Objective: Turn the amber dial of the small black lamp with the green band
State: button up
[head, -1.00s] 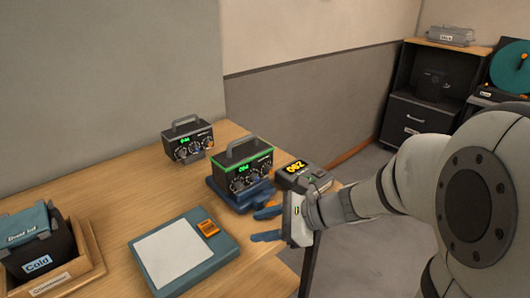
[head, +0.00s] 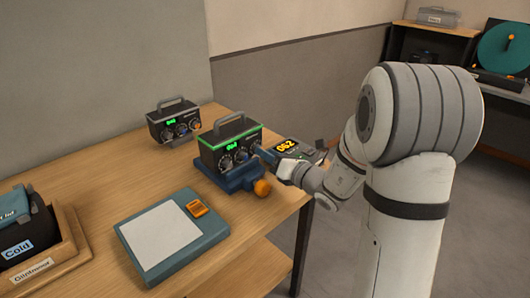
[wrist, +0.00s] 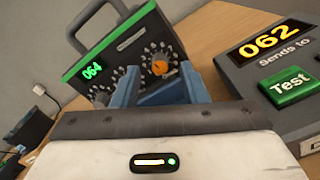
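The small black lamp box with a green band (head: 229,136) stands on a blue base (head: 232,178). It has a handle, a green display and several knobs. In the wrist view the lamp box (wrist: 112,45) shows 064, and its amber dial (wrist: 160,66) is at the right end of the knobs. My gripper (wrist: 158,72) is open, its two blue fingers spread with the dial between them in this view. I cannot tell whether they touch it. In the head view my gripper (head: 266,156) is at the lamp's front right, hiding the dial.
A similar box without a green band (head: 174,121) stands behind left. A display unit (head: 290,148) reading 062, with a green Test button (wrist: 288,90), is close on the right. An orange ball (head: 262,188) is by the base. A teal pad (head: 172,235) lies in front.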

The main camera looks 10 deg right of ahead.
jog(key=shift+x, duration=0.95)
jog(key=shift+c, duration=0.3)
grip_shut()
